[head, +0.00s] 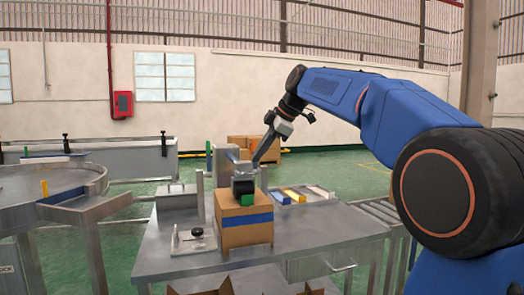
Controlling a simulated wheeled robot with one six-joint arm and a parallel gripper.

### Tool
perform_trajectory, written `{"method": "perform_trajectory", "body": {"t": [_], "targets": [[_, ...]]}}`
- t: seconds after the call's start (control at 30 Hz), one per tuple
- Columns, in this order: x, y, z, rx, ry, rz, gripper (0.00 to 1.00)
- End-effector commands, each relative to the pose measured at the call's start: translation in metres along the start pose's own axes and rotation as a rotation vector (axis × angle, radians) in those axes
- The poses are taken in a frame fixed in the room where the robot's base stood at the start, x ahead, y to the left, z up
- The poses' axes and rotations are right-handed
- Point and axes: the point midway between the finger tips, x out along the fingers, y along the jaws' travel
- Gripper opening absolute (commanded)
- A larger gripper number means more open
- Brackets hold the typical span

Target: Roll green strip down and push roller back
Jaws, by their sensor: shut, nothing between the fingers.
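A small green strip (247,200) shows at the upper front edge of a cardboard box (232,238) on the metal table. A dark roller (243,186) stands just above the green strip, below a grey metal holder (243,168). A blue band (247,219) runs across the front of the box. My gripper (257,162) reaches down from the upper right, its fingers shut and empty, close to the upper right of the roller. At this size I cannot tell whether the fingertips touch the holder or roller.
The metal table (310,239) has free room right of the box. A tray with yellow, white and blue pieces (294,196) lies behind. A plate with a black knob (197,232) sits left of the box. A round metal table (45,185) stands at left.

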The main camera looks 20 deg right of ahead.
Motion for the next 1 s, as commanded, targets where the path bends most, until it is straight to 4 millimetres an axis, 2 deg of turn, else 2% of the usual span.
{"method": "perform_trajectory", "body": {"t": [0.03,0.2,0.4,1.0], "targets": [[0.01,-0.001,0.0,0.0,0.0,-0.003,0.0],[0.037,-0.001,0.0,0.001,0.0,-0.003,0.0],[0.057,-0.001,0.0,0.0,0.0,-0.001,0.0],[0.065,0.002,0.0,0.001,-0.001,0.0,0.0]]}}
